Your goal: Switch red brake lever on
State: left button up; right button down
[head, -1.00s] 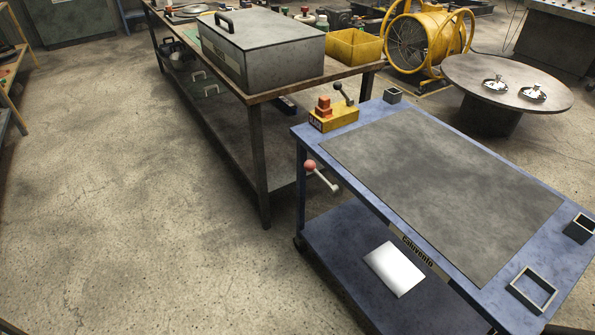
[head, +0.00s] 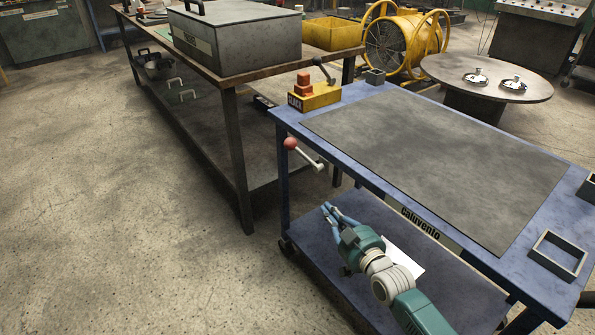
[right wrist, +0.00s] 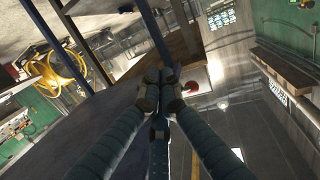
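The red brake lever has a red ball knob (head: 291,144) and a pale handle bar (head: 310,160), and is mounted at the left end of the blue cart (head: 284,205). My right gripper (head: 328,208) is in front of and below the lever in the head view, over the cart's lower shelf and apart from the lever. In the right wrist view its fingertips (right wrist: 161,80) come together with nothing visible between them. The red knob (right wrist: 192,87) shows just right of the fingertips there. My left gripper is not in view.
The cart top carries a grey mat (head: 440,165), a yellow block with a lever (head: 314,96) and small square holders. A white sheet (head: 405,258) lies on the lower shelf, partly behind my arm. A long workbench (head: 235,130) stands behind. The floor at left is clear.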

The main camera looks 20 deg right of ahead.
aim_at(298, 148)
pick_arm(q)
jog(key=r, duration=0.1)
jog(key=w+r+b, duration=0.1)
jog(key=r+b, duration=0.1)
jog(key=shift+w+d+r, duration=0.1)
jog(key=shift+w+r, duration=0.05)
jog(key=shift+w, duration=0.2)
pick_arm(e)
notch_tip(298, 148, up, 14)
jog(key=a+n+t+y, duration=0.1)
jog(key=a+t+y, duration=0.1)
jog(key=t, duration=0.1)
jog(key=shift+a, duration=0.3)
pick_arm(q)
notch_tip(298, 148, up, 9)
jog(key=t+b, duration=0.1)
jog(key=b, duration=0.1)
pick_arm(e)
jog(key=shift+w+f+x, duration=0.1)
jog(key=shift+f+x, duration=0.35)
jog(key=shift+x, duration=1.7)
jog(key=shift+w+f+x, duration=0.1)
jog(key=shift+f+x, duration=0.35)
jog(key=shift+x, duration=1.65)
jog(key=shift+w+f+x, duration=0.1)
jog(key=shift+f+x, duration=0.35)
jog(key=shift+x, duration=1.7)
